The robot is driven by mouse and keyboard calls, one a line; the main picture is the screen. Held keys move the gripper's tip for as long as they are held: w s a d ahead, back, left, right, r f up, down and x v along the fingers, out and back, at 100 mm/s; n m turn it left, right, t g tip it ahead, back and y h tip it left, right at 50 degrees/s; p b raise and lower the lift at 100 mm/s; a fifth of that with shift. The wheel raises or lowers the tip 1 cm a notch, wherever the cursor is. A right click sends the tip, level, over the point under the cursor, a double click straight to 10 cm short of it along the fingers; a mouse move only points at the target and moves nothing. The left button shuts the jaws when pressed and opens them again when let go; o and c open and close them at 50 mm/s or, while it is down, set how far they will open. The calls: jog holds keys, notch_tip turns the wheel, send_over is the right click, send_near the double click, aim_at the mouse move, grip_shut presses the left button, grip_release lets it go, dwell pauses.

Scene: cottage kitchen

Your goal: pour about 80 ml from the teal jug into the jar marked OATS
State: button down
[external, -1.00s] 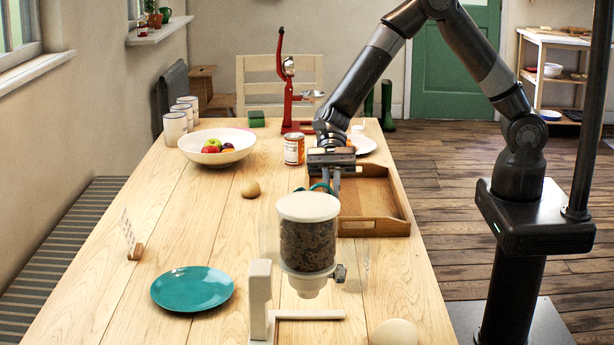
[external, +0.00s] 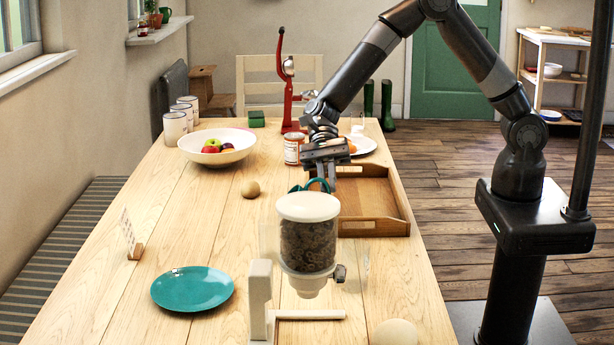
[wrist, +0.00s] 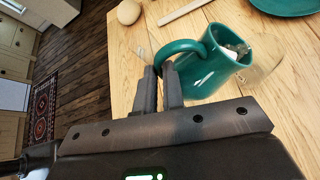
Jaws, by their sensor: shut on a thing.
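The teal jug (wrist: 205,65) fills the upper middle of the wrist view, its mouth toward the upper right. Something pale and dark shows at its mouth; I cannot tell what. My gripper (wrist: 172,80) is shut on its handle. In the external view, my gripper (external: 322,178) is tilted above the table, behind the dispenser. There only a teal bit of the jug (external: 312,185) shows; the rest is hidden. Several white canisters (external: 175,128) stand at the table's left back. No OATS marking is readable, so I cannot tell which jar bears it.
A dispenser with dark contents (external: 308,245) stands in front of the jug. A wooden tray (external: 373,227) lies right of it. A fruit bowl (external: 190,152), a tin (external: 293,150), a brown egg-like thing (external: 250,189) and a teal plate (external: 192,289) are around.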

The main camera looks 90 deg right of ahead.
jog(key=shift+w+r+m+g+p, duration=0.5)
jog(key=shift+r, duration=0.3)
dwell(0.4)
jog(key=shift+w+r+m+g+p, duration=0.7)
jog(key=shift+w+r+g, duration=0.1)
jog(key=shift+w+r, duration=0.1)
dwell(1.5)
jog(key=shift+w, duration=0.4)
jog(key=s+f, duration=0.1)
jog(key=s+f+n+t, duration=0.1)
jog(key=shift+s+t, duration=0.3)
jog(key=shift+s, duration=0.05)
jog(key=shift+s+f+n+t, duration=0.55)
jog(key=shift+f+n, duration=0.1)
jog(key=shift+f, duration=0.2)
jog(key=shift+s+f+n+t, duration=0.4)
jog(key=shift+f+n+t, duration=0.2)
jog(key=shift+f, duration=0.2)
jog(key=shift+f, duration=0.1)
